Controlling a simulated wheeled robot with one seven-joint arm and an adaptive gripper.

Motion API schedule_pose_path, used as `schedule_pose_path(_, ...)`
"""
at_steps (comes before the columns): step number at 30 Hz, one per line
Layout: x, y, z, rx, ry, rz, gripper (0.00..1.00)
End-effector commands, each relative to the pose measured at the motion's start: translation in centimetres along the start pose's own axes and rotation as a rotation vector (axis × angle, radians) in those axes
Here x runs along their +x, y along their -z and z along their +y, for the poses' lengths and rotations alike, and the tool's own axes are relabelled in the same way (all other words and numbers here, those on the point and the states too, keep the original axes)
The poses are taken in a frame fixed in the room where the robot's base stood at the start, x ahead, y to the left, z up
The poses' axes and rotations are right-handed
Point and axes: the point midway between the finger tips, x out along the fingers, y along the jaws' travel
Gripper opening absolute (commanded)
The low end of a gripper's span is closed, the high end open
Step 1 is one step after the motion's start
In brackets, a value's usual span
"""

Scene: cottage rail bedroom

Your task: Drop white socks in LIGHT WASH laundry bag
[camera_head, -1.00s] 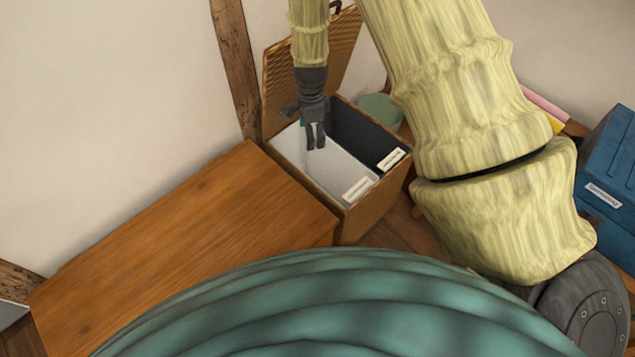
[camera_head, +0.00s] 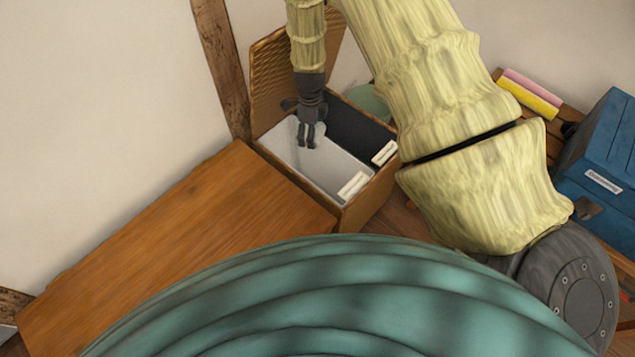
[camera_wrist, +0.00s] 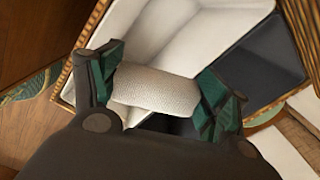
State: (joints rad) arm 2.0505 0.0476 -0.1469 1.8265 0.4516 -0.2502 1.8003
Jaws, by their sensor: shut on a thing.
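My gripper (camera_head: 307,138) points down over the white-lined compartment of a wicker hamper in the head view. In the wrist view my gripper (camera_wrist: 158,92) has its green-padded fingers shut on a white, textured rolled bundle, the white socks (camera_wrist: 155,90). The white compartment, the light bag (camera_head: 325,172), is open and lies beneath the gripper; its pale lining (camera_wrist: 205,40) fills the top of the wrist view. A white label (camera_head: 352,186) sits on its front rim, its text too small to read. The socks are hard to make out in the head view.
A dark compartment (camera_head: 355,131) with its own label (camera_head: 385,152) adjoins on the right. The wicker lid (camera_head: 270,85) stands open behind. A wooden cabinet top (camera_head: 180,235) is left of the hamper. A blue box (camera_head: 605,150) stands at right.

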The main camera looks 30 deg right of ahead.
Motion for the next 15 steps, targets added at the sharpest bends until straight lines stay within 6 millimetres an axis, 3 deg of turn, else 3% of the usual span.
schedule_pose_path(1, 1.1, 0.0, 0.0, 0.0, 0.0, 0.0, 0.53)
schedule_pose_path(6, 2.5, 0.1, 0.0, 0.0, 0.0, 0.0, 0.53)
schedule_pose_path(15, 2.9, 0.2, 0.0, 0.002, 0.0, 0.0, 0.53)
